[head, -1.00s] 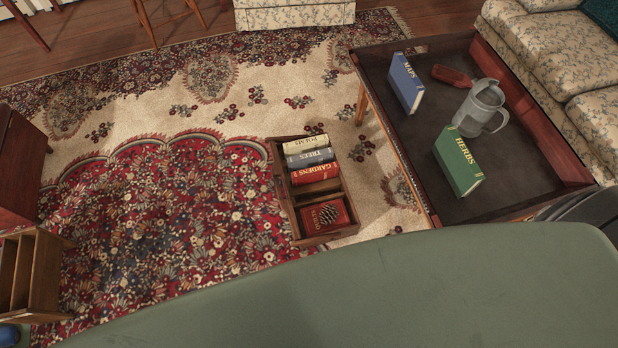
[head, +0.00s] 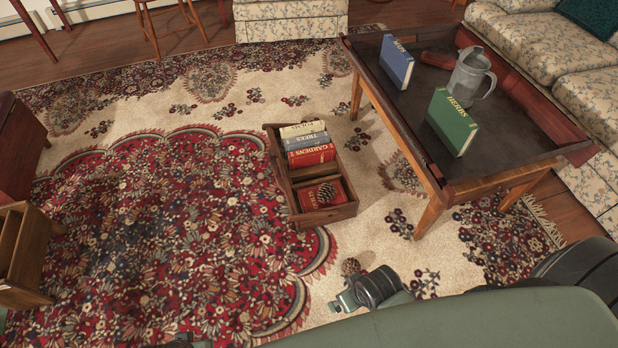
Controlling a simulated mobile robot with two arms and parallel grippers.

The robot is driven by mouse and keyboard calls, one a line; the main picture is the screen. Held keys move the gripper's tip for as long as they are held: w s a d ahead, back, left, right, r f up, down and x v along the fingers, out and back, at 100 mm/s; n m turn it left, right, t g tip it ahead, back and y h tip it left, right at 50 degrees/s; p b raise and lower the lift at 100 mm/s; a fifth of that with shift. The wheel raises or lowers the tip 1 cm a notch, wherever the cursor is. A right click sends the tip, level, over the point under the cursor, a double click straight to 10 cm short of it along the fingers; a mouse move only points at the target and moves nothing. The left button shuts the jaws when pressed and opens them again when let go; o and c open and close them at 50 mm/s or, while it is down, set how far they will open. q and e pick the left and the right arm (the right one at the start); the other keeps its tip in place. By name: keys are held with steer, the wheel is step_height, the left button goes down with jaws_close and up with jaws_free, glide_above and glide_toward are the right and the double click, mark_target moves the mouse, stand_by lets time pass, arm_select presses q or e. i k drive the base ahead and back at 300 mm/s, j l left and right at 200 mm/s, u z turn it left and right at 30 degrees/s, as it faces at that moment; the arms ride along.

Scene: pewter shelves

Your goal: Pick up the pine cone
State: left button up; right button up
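One brown pine cone (head: 326,193) lies on a red book (head: 309,199) in the near compartment of a wooden crate (head: 325,217) on the rug. A second brown pine cone (head: 351,266) shows lower down, over the pale rug just beyond my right gripper (head: 338,304). That gripper is low at the bottom centre, near the second cone; I cannot tell whether they touch. Its fingers are too small and too hidden to show if they are open. My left gripper is not clearly seen; only a small part of mine shows at the bottom edge.
Several upright books (head: 308,147) fill the crate's far compartment. A wooden table (head: 471,188) at right holds a blue book (head: 396,62), a green book (head: 452,121) and a metal jug (head: 471,77). A wooden rack (head: 25,256) stands at left. The rug between is clear.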

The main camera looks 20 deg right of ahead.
mark_target(353, 267)
steer(key=z, duration=0.4)
steer(key=k+z, duration=0.15)
steer(key=z, duration=0.65)
steer(key=j+z, duration=0.25)
steer(key=z, duration=0.25)
steer(key=i+j+z, duration=0.1)
steer(key=j+z, duration=0.35)
steer(key=l, duration=0.15)
